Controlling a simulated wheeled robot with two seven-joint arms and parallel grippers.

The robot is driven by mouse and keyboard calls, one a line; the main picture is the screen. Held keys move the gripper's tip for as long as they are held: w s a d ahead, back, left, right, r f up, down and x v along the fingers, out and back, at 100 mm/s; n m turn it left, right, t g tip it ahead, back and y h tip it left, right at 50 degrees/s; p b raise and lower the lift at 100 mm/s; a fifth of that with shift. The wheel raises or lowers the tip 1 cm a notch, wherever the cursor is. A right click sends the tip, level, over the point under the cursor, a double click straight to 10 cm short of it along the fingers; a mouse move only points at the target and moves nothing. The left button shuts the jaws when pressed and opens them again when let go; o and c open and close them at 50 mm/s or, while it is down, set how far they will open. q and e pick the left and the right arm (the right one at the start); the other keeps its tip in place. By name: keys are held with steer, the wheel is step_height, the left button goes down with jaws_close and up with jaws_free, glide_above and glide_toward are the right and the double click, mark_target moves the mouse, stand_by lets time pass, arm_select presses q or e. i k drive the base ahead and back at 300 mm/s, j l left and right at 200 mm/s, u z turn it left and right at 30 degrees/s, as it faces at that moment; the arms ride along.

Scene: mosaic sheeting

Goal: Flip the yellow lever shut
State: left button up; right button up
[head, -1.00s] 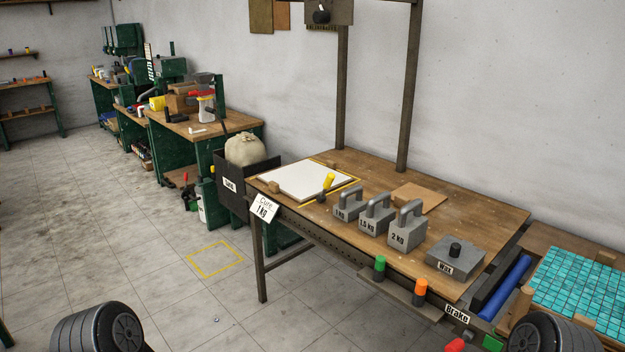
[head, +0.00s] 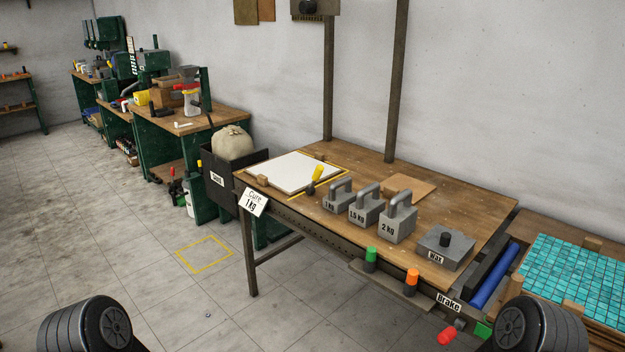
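The yellow lever (head: 317,172) stands tilted up at the front edge of the white board (head: 290,172), on the left part of the wooden table. A dark base shows under its yellow grip. Neither of my grippers shows in the head view. Only the dark rounded ends of my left arm (head: 86,325) and my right arm (head: 527,325) show at the bottom corners, well apart from the lever. Nothing of mine touches the lever.
Weights marked 1 kg (head: 340,197), 1.5 kg (head: 366,208) and 2 kg (head: 397,222) stand right of the lever. A "Cure 1 kg" card (head: 254,202) hangs at the table's front-left corner.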

mark_target(316, 174)
steer(key=i+j+u, duration=0.35)
steer(key=i+j, duration=1.1)
steer(key=j, duration=0.15)
